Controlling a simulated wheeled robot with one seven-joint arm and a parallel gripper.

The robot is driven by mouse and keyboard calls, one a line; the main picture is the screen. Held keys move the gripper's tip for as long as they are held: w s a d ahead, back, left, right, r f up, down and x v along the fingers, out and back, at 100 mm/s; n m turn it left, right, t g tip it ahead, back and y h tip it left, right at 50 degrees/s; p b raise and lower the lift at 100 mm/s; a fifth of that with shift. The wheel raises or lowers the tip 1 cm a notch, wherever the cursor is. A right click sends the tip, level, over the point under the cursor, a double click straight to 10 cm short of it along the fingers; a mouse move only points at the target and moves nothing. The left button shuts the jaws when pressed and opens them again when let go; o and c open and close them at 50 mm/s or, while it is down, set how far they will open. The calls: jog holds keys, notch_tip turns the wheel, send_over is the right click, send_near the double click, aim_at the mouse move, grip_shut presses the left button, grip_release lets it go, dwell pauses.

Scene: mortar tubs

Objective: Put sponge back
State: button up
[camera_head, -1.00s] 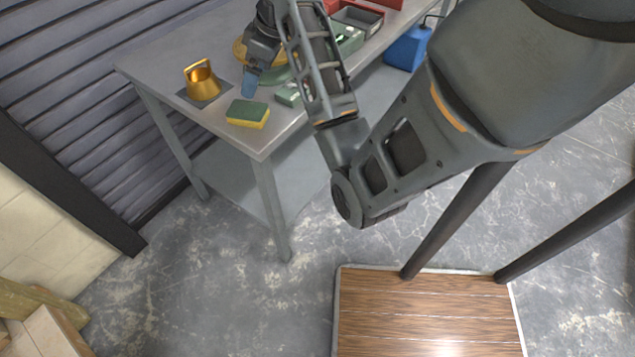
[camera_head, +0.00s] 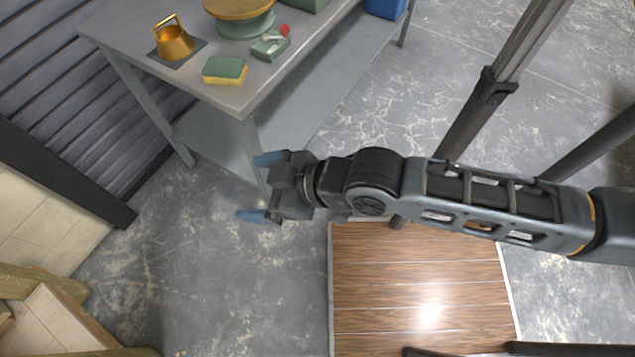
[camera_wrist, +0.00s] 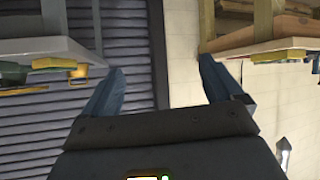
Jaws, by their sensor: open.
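The sponge (camera_head: 224,70), green on top and yellow below, lies flat on the grey metal table (camera_head: 200,94) near its front corner in the head view. My gripper (camera_head: 262,187) is open and empty, its blue fingers apart. In the picture it is below the sponge, off the table's front corner and above the floor. In the wrist view my gripper (camera_wrist: 161,70) also shows spread fingers with nothing between them. A yellow and green thing (camera_wrist: 47,63) at the left of that view looks like the sponge, seen upside down.
A gold bucket (camera_head: 174,42) stands on a dark square mat (camera_head: 161,57) left of the sponge. A turntable (camera_head: 240,10) and a green box (camera_head: 270,46) are to its right. A wooden platform (camera_head: 420,300) lies on the floor. Planks (camera_head: 45,281) are at lower left.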

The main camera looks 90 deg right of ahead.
jog(key=s+a+r+n+t+y, duration=0.1)
jog(key=s+a+r+t+y, duration=0.1)
jog(key=s+a+r, duration=0.3)
jog(key=s+r+t, duration=0.1)
jog(key=s+r, duration=0.3)
jog(key=r, duration=0.2)
jog(key=shift+s+a+n+t+y, duration=0.3)
jog(key=shift+a+n+y, duration=0.05)
jog(key=shift+n+y, duration=0.05)
